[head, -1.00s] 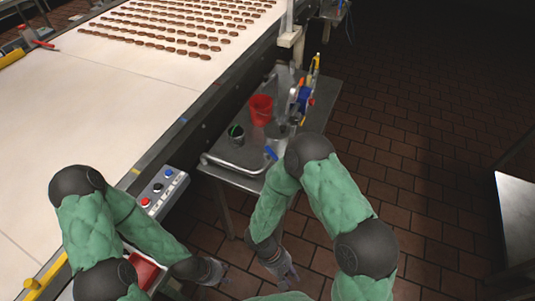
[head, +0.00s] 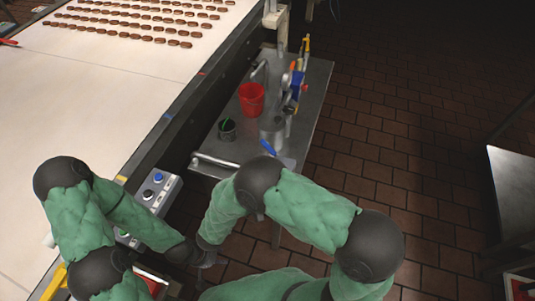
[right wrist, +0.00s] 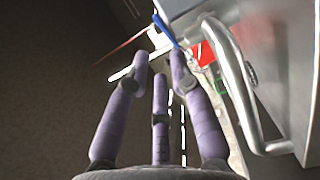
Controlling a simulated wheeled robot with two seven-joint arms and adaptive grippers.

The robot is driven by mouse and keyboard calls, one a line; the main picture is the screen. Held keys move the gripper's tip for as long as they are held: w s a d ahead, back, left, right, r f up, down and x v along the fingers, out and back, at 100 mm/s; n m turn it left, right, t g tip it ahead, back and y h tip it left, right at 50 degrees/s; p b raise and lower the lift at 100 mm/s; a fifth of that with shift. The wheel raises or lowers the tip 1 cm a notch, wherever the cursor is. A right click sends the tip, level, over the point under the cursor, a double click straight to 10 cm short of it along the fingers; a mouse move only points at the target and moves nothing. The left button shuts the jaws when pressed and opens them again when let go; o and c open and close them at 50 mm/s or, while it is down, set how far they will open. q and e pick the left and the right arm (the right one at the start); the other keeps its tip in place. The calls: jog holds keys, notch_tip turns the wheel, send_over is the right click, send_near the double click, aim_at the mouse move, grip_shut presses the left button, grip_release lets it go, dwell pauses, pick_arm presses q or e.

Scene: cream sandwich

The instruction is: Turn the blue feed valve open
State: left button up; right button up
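The blue valve handle (head: 268,147) is a short bar on the steel fitting at the near end of the side table. It also shows in the right wrist view (right wrist: 164,29), just past the fingertips; I cannot tell whether they touch it. My right gripper (right wrist: 160,62) shows three purple-grey fingers, spread apart with nothing between them. In the head view it is low at the forearm's end, where both hands crowd together and are hard to separate. My left gripper (head: 207,260) is small and dark there, and its finger state is unclear.
A red bucket (head: 251,98) and a dark cup (head: 227,129) stand on the steel side table (head: 318,85). A metal rail (right wrist: 233,80) runs close to the right fingers. A button box (head: 155,190) sits beside the conveyor (head: 90,75). Open floor lies right.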

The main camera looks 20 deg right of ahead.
jog(key=x, duration=0.9)
jog(key=shift+d+b, duration=0.2)
jog(key=shift+b, duration=0.25)
jog(key=shift+w+f, duration=0.1)
jog(key=shift+c, duration=0.3)
grip_shut()
